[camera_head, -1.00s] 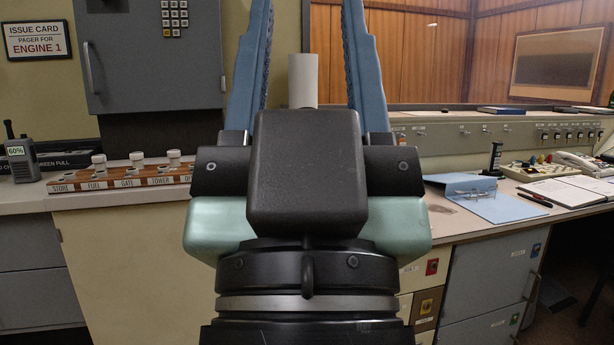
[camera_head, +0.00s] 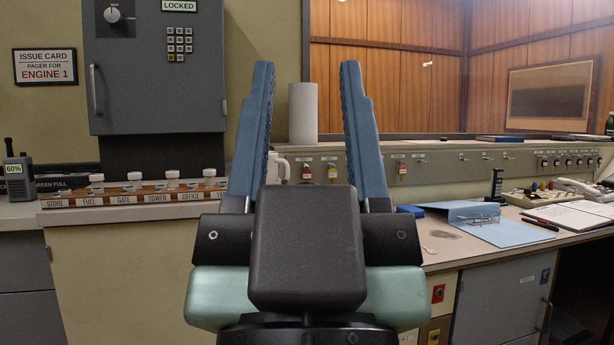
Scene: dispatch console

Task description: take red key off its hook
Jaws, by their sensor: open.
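The red key (camera_head: 306,173) hangs on a hook on the cream back panel of the console, small in the picture. It shows in the gap between my gripper's blue fingers. My gripper (camera_head: 307,75) is open and empty, fingers pointing up and away. It is nearer to the camera than the key, and nothing touches the key. Its dark body hides the counter below the keys.
A white paper roll (camera_head: 303,112) and a white mug (camera_head: 278,167) stand close by the keys. Another tagged key (camera_head: 402,170) hangs further right. A blue binder (camera_head: 485,222) lies on the right desk. A rack of stamps (camera_head: 135,195) is on the left.

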